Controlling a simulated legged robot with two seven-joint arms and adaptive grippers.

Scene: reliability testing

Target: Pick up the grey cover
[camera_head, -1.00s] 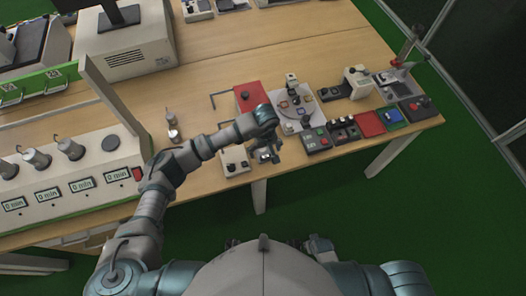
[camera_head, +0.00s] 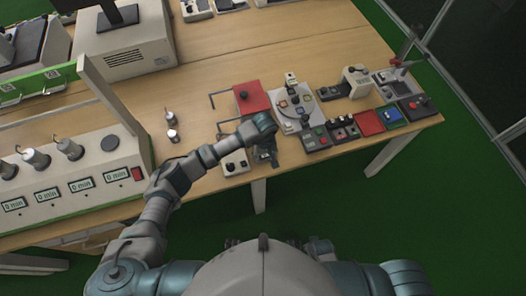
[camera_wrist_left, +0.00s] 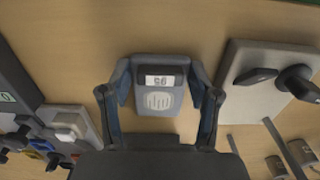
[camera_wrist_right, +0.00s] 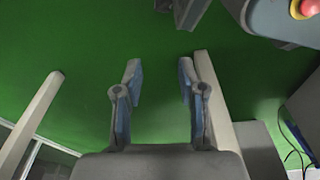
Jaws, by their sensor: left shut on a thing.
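The grey cover (camera_wrist_left: 158,122) is a small block with a label and a ribbed round patch, seen in the left wrist view. My left gripper (camera_wrist_left: 158,84) has a finger against each side of it and is shut on it. In the head view my left gripper (camera_head: 265,156) is low at the table's front edge, right of a white two-knob box (camera_head: 235,163). The cover is mostly hidden there. My right gripper (camera_wrist_right: 157,78) is open and empty above the green floor, away from the table.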

